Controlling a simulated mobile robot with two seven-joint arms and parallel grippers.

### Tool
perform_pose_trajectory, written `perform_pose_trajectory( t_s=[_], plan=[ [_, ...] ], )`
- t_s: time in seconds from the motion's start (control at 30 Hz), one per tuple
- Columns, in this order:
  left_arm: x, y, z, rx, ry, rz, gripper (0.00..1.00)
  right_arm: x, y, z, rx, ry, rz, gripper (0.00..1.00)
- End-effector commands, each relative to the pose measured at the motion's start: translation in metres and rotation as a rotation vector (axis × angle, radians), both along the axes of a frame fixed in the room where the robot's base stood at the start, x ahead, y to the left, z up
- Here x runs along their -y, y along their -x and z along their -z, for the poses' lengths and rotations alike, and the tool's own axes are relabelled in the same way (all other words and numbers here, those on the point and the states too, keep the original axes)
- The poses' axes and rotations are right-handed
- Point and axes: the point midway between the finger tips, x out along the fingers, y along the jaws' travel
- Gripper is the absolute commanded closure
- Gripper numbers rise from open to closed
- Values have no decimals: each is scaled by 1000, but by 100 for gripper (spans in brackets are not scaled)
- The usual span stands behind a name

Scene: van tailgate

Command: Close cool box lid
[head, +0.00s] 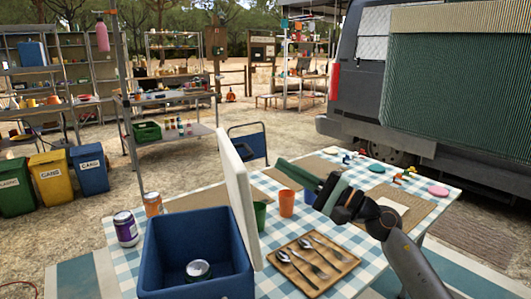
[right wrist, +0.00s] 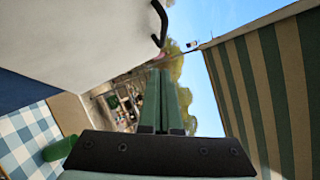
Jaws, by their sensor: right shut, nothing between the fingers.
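The blue cool box (head: 165,245) stands open on the checkered table at the front. Its white lid (head: 238,190) stands upright, hinged along the box's right side. A silver can (head: 198,269) is inside the box. My right gripper (head: 285,168) reaches in from the right, its green fingers shut and empty, to the right of the lid and apparently apart from it. In the right wrist view the closed fingers (right wrist: 163,85) point past the lid (right wrist: 75,45), which fills the upper left with a dark handle (right wrist: 159,22). My left gripper is not in view.
A wooden cutlery tray (head: 312,262), an orange cup (head: 286,203) and a green cup (head: 260,214) stand right of the lid. A purple-labelled jar (head: 126,229) and an orange jar (head: 153,204) stand left of the box. A chair (head: 247,140) is behind the table.

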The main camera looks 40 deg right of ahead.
Motion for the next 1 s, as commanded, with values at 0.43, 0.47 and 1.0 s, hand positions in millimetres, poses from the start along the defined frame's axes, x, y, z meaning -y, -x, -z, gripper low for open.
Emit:
perform_pose_trajectory(
  t_s=[0.43, 0.47, 1.0],
  plan=[
    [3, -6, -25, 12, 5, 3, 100, -36, -30, -24, 0, -1, -1, 100],
    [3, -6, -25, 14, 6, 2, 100, -36, -31, -24, 0, -1, -1, 100],
    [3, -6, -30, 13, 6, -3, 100, -40, -32, -27, -10, 19, 0, 100]
  ],
)
